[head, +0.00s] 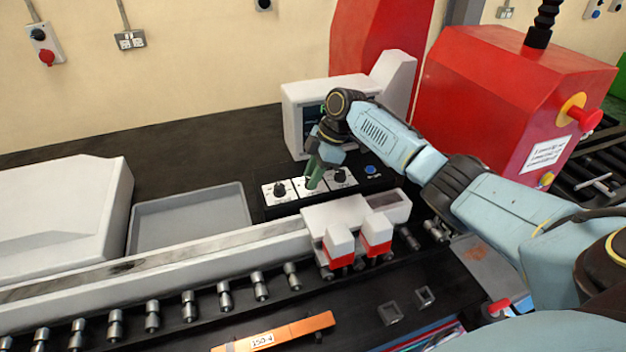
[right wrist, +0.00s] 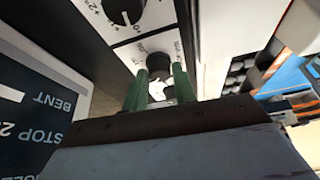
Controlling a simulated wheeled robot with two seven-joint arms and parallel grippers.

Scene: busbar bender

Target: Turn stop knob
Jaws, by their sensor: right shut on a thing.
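A black control panel carries three white dial plates with black knobs. The left knob (head: 280,190) and the right knob (head: 341,175) show in the head view. My right gripper (head: 312,178) reaches down over the middle dial plate, and its green fingers hide most of that knob. In the right wrist view the gripper (right wrist: 160,88) has its green fingers on both sides of the black middle knob (right wrist: 158,65), shut on it. Another knob (right wrist: 124,10) with scale marks shows apart from the fingers. My left gripper is not in view.
A white display unit (head: 297,110) stands right behind the panel; its screen (right wrist: 35,125) reads STOP and BENT upside down. A blue button (head: 370,169) sits right of the knobs. A white clamp block (head: 335,217) stands in front. A grey tray (head: 190,220) lies left.

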